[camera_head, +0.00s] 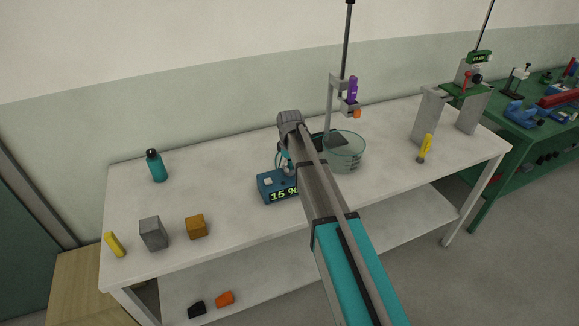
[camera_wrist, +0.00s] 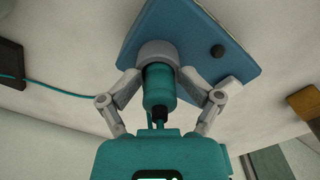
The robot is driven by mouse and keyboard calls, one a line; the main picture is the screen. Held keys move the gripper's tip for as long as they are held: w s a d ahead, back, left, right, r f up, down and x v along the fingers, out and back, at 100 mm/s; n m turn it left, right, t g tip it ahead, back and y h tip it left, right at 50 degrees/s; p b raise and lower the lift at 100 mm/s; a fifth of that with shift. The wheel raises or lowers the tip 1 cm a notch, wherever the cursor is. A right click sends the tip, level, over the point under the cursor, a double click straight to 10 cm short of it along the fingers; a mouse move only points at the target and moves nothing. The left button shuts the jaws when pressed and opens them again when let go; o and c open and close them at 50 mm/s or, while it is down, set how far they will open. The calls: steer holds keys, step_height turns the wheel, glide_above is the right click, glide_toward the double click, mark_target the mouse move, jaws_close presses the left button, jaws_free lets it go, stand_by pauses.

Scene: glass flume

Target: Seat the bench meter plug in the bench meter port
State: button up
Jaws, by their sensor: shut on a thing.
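The bench meter is a blue box (camera_head: 273,186) with a "15 %" display on the white bench; its blue face also fills the top of the wrist view (camera_wrist: 206,35). A light grey round collar (camera_wrist: 157,50), seemingly the port, stands on that face. My gripper (camera_wrist: 159,76) is shut on the teal cylindrical plug (camera_wrist: 158,92), which points at the collar. The plug's front end meets or overlaps the collar; I cannot tell how deep it sits. In the head view my gripper (camera_head: 288,168) is just above the meter, mostly behind my arm, and the plug is hidden.
A teal cable (camera_wrist: 62,91) runs from a black box (camera_wrist: 10,65). A glass beaker (camera_head: 346,153) and a stand (camera_head: 332,100) are right of the meter. A teal bottle (camera_head: 156,166), grey block (camera_head: 153,232) and orange block (camera_head: 196,227) are left. The bench's left middle is clear.

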steer(key=shift+w+r, duration=0.15)
steer(key=shift+r, duration=0.1)
steer(key=shift+a+r+p, duration=0.1)
steer(key=shift+r+p, duration=0.05)
steer(key=shift+p, duration=0.3)
step_height(320, 180, up, 12)
steer(key=p, duration=1.2)
steer(key=shift+r, duration=0.25)
steer(key=s+d+m, duration=0.5)
steer(key=s, duration=0.8)
steer(key=s+d+m, duration=0.5)
steer(key=s+m, duration=0.1)
steer(key=s, duration=0.8)
steer(key=shift+d+f, duration=0.1)
